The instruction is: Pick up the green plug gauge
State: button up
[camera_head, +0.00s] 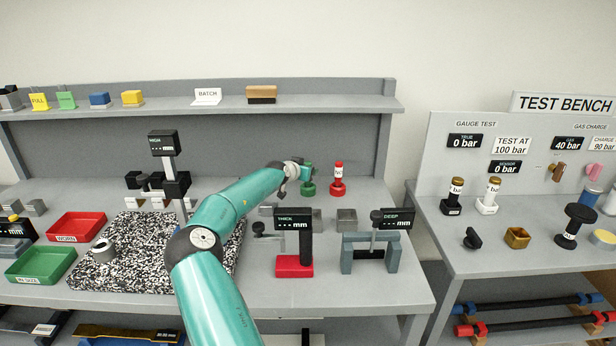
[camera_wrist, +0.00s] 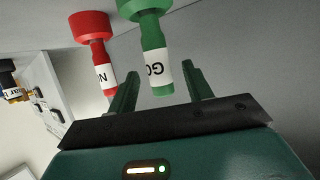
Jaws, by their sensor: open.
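The green plug gauge (camera_head: 308,186) stands upright on the bench toward the back, left of the red plug gauge (camera_head: 338,183). In the wrist view the green gauge (camera_wrist: 153,55), with a white band lettered GO, appears upside down. My gripper (camera_wrist: 157,85) is open there, its two green fingers apart, with the end of the green gauge near the gap between them. I cannot tell whether the fingers touch it. The red gauge (camera_wrist: 98,52) is beside it, close to the left finger. In the head view my gripper (camera_head: 298,175) partly hides the green gauge.
The red gauge is the nearest obstacle. A THICK gauge stand (camera_head: 294,265) and a DEEP gauge stand (camera_head: 360,258) stand in front. A speckled plate (camera_head: 135,265), a red tray (camera_head: 105,228) and a green tray (camera_head: 14,267) lie left. A shelf (camera_head: 330,103) runs behind.

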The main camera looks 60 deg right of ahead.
jog(key=shift+x, duration=1.05)
jog(key=shift+r, duration=0.1)
grip_shut()
notch_tip(320, 180, up, 10)
